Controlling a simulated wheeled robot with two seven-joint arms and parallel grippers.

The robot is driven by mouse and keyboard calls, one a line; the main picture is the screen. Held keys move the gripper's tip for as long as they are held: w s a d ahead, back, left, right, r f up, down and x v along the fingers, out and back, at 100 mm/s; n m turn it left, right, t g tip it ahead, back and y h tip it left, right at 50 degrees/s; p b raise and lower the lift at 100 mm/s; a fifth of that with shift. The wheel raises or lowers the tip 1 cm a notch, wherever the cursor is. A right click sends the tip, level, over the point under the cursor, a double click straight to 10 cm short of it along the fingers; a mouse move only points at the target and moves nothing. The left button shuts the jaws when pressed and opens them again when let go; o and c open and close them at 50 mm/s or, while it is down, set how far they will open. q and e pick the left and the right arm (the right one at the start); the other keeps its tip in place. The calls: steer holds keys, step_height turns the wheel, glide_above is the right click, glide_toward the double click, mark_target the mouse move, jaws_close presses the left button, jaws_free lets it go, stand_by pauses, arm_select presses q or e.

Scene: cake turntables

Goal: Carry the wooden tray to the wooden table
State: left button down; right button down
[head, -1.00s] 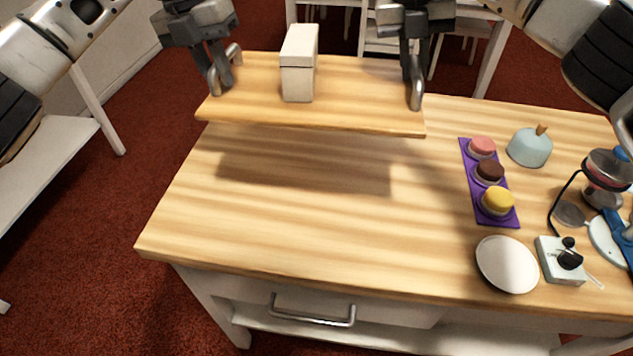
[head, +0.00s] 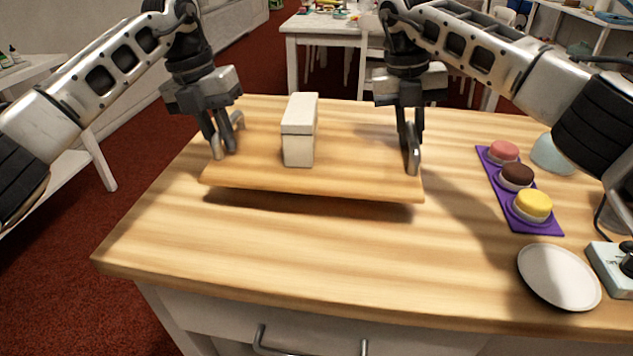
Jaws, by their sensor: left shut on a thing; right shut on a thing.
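The wooden tray (head: 255,177) is a flat light-wood board with a metal handle at each side. It is held just above the wooden table (head: 300,240), with its shadow close under its front edge. A white lidded box (head: 299,130) stands upright on the tray, left of its middle. My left gripper (head: 222,145) is shut on the tray's left handle. My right gripper (head: 411,155) is shut on its right handle. Whether any part of the tray touches the table cannot be told.
On the table's right are a purple mat (head: 548,216) with three round cakes, a white plate (head: 559,277), a pale blue dome (head: 551,155) and a small control box (head: 612,266). The front and left of the tabletop are clear. A white table (head: 300,28) stands behind.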

mark_target(222, 152)
arm_select(q)
steer(key=shift+a+f, duration=0.1)
steer(key=shift+f, duration=0.05)
arm_select(e)
steer(key=shift+d+f, duration=0.15)
steer(key=shift+d, duration=0.05)
